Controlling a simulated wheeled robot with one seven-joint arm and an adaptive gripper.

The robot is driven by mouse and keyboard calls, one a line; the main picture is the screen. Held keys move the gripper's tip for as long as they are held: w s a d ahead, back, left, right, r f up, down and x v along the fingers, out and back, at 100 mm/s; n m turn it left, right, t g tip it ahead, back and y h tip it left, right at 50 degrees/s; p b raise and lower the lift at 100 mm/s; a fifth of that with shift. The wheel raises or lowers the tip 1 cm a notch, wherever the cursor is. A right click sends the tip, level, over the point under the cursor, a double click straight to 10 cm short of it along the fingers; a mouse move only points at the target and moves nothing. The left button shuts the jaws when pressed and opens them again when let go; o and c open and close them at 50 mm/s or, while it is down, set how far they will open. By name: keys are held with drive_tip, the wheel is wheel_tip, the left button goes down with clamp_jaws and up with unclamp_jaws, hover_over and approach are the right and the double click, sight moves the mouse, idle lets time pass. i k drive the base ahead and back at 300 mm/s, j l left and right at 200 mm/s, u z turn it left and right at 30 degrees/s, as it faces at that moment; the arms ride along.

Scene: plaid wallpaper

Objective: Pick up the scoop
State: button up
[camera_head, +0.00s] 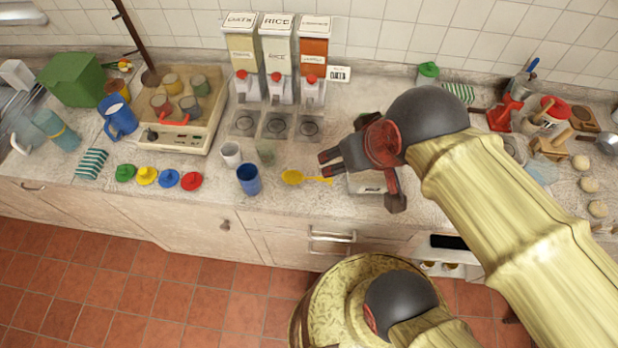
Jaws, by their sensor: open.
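The yellow scoop (292,177) lies on the countertop in front of the grain dispensers. Its bowl is on the left and its thin handle points right. My gripper (360,184) is open and empty, just right of the scoop. One finger reaches left, above and near the handle's end, and the other points down to the right. I cannot tell how high the gripper is above the counter.
A blue cup (249,180), a white cup (231,154) and a greenish glass (266,152) stand left of the scoop. Dispensers (277,60) stand behind. A white box (369,183) sits partly hidden under my gripper. The counter's front edge is close.

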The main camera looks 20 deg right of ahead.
sight(292, 176)
drive_tip(key=z, duration=1.65)
drive_tip(key=u, duration=1.8)
drive_tip(key=j+z, duration=0.45)
drive_tip(key=j, duration=0.45)
